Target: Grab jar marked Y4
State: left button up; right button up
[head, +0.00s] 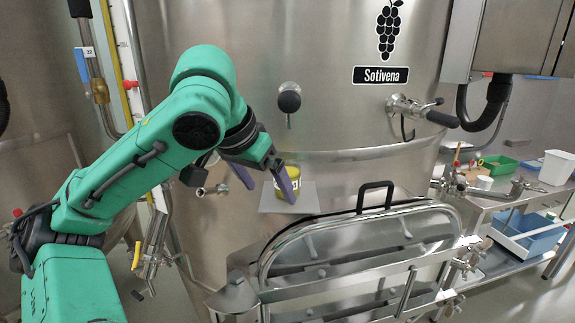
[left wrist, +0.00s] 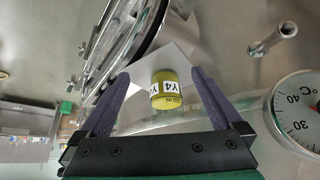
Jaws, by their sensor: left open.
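The jar marked Y4 (left wrist: 166,90) is yellow with a white label and stands on a small grey shelf plate (head: 290,206) on the vat front. In the head view the jar (head: 295,174) is partly hidden behind a finger. My left gripper (head: 266,178) is open at the plate. In the left wrist view the jar lies between and beyond the two purple fingers of my left gripper (left wrist: 158,88), with a gap on each side. My right gripper is in neither view.
The large steel vat (head: 330,110) rises behind the plate. Its oval hatch (head: 365,240) with a black handle is right of the plate. A valve (head: 208,190) sticks out on the left, and a dial gauge (left wrist: 300,115) is close in the wrist view. A side table with trays stands far right.

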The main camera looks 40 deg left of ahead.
aim_at(282, 196)
pick_arm(q)
jog(key=w+p, duration=0.1)
jog(key=w, duration=0.1)
jog(key=w+a+p, duration=0.1)
jog(key=w+p, duration=0.1)
jog(key=w+a+p, duration=0.1)
jog(key=w+p, duration=0.1)
jog(key=shift+r, duration=0.15)
jog(key=shift+x, duration=0.8)
jog(key=shift+w+d+f, duration=0.1)
jog(key=shift+d+f, duration=0.1)
jog(key=shift+f, duration=0.05)
jog(key=c, duration=1.5)
grip_shut()
jog(key=shift+r, duration=0.15)
